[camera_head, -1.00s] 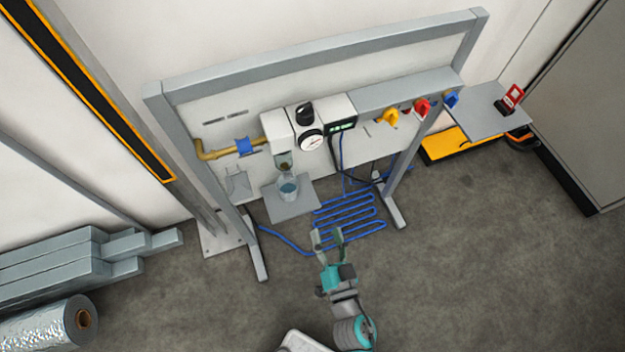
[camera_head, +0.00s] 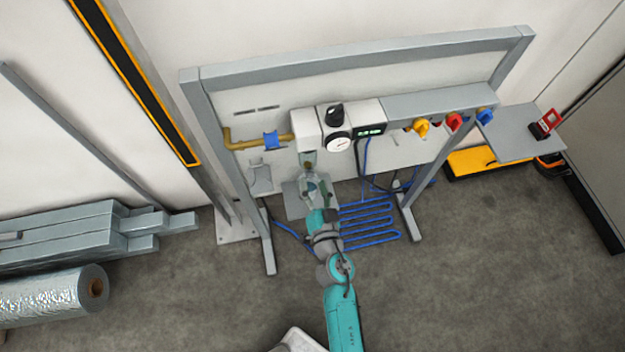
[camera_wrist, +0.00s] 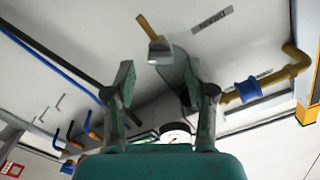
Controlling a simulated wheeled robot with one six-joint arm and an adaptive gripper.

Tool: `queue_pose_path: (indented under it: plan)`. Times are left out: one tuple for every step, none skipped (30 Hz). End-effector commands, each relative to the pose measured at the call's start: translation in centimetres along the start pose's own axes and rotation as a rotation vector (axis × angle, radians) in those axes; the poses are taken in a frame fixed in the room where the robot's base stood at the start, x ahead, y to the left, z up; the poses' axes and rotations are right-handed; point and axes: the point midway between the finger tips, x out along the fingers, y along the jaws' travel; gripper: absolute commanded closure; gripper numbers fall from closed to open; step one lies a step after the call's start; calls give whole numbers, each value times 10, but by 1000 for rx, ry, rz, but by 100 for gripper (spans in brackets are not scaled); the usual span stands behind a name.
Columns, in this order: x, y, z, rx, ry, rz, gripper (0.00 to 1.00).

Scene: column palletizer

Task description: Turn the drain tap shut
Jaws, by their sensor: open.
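The drain tap shows in the wrist view as a brass-coloured lever (camera_wrist: 147,28) on a small grey body (camera_wrist: 160,50), beside a dark label that appears to read DRAIN (camera_wrist: 212,20). The tap lies just beyond my fingertips, in the gap between them in the picture. My gripper (camera_wrist: 160,80) is open and empty, its two green fingers spread to either side. In the head view my gripper (camera_head: 315,185) is under the regulator unit, over the small grey shelf (camera_head: 292,207). There it hides the tap and most of the cup on the shelf.
The pressure gauge (camera_head: 339,143) and a black knob (camera_head: 335,115) sit above my gripper. A brass pipe with a blue fitting (camera_head: 270,139) runs to the left. Blue coiled tubing (camera_head: 368,222) lies right of my arm. Frame legs flank this space.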

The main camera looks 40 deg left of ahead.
Motion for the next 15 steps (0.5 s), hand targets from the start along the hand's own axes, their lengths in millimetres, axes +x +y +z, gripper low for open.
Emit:
queue_pose_path:
  plan:
    - [6,0,0,0,1,-1,45]
    - [9,0,0,-1,0,-1,45]
    - [12,0,0,-1,0,0,45]
    - [14,0,0,-1,-1,0,45]
    - [16,0,0,-1,0,-1,45]
    - [17,0,0,-1,0,-1,45]
    - [18,0,0,-1,0,-1,45]
    - [19,0,0,-1,0,-1,45]
    - [20,0,0,-1,0,-1,45]
    - [20,0,0,-1,0,-1,45]
    - [20,0,0,-1,-1,0,45]
    - [20,0,0,-1,-1,0,45]
    - [20,0,0,-1,-1,0,45]
    - [20,0,0,-1,-1,0,45]
    - [20,0,0,-1,-1,0,45]
